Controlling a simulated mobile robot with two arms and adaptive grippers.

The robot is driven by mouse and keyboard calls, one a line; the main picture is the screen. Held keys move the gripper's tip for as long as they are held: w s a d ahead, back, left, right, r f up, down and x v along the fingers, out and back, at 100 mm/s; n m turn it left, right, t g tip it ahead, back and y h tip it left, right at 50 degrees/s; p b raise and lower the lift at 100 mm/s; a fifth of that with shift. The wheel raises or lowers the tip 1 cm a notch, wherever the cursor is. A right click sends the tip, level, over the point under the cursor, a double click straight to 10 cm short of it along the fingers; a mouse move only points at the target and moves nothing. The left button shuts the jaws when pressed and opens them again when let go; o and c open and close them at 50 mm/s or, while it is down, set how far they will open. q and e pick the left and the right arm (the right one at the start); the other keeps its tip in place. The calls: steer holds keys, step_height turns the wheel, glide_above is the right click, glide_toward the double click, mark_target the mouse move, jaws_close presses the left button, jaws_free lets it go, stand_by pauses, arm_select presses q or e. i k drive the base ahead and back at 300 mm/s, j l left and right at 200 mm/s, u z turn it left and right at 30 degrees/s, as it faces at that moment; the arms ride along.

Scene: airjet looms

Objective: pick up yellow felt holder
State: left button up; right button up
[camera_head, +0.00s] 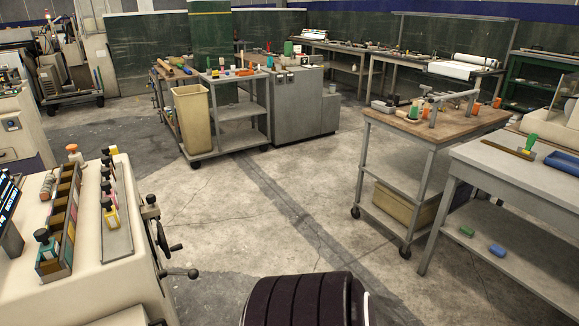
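I cannot single out a yellow felt holder for certain. A small yellow-labelled bottle with a dark cap (110,218) stands in a narrow tray on the pale machine at the left. Small orange and yellow items (245,71) lie on top of the grey cart (240,112) in the middle distance, too small to name. Neither of my grippers is in view.
A wood-topped cart (440,125) and a grey table (520,170) stand at the right. A tall tan bin (190,118) stands at the middle cart. Handles (170,245) stick out from the left machine. The concrete floor (270,200) between is clear.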

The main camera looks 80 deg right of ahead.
mark_target(111, 217)
steer(key=z, duration=1.4)
steer(key=i+j+z, duration=0.1)
steer(key=j, duration=0.65)
steer(key=j+z, duration=0.1)
steer(key=j, duration=0.65)
steer(key=i, duration=0.05)
